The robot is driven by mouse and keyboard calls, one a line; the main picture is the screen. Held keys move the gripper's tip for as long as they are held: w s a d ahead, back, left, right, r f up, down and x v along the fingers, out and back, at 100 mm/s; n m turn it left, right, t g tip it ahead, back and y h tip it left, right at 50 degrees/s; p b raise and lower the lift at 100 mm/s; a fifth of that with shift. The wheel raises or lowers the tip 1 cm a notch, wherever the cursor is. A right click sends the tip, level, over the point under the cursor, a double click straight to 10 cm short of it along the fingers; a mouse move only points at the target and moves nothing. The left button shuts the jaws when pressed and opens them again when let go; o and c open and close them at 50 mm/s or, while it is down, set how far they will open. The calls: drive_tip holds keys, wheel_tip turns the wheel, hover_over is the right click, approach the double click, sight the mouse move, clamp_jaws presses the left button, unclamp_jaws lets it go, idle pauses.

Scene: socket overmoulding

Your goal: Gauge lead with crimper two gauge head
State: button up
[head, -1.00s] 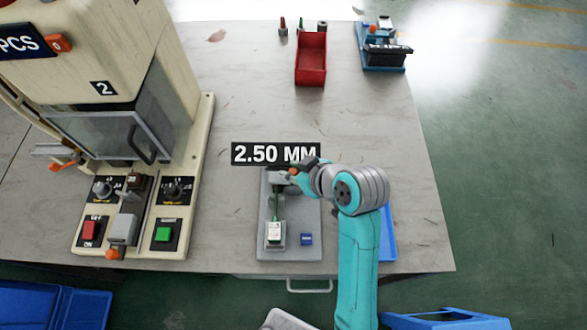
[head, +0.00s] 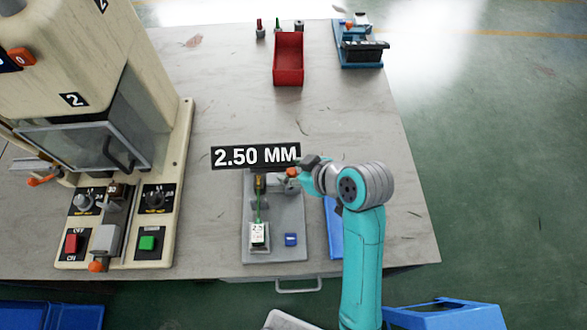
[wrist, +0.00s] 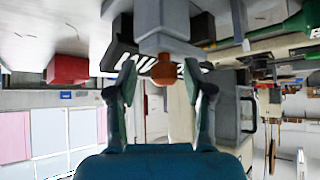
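The gauge stands on a grey base plate (head: 293,220) near the table's front edge, under a black sign reading "2.50 MM" (head: 250,156). A green lead (head: 258,205) runs from a white block marked 2.5 (head: 258,234) up to the gauge. The gauge's orange knob (head: 291,172) points right, toward my gripper (head: 308,172). In the wrist view, the knob (wrist: 164,71) sits on a grey gauge body (wrist: 162,28). My gripper (wrist: 160,78) is open, with the knob between its fingertips and a visible gap on both sides.
A cream press marked 2 (head: 95,100) stands at the left, with red and green buttons. A small blue block (head: 291,240) lies on the base plate. A red bin (head: 288,60) and a blue fixture (head: 357,50) stand at the back. The table's middle is clear.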

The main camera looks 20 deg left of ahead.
drive_tip(key=v, duration=1.2)
drive_tip(key=shift+s, duration=0.1)
idle(0.4)
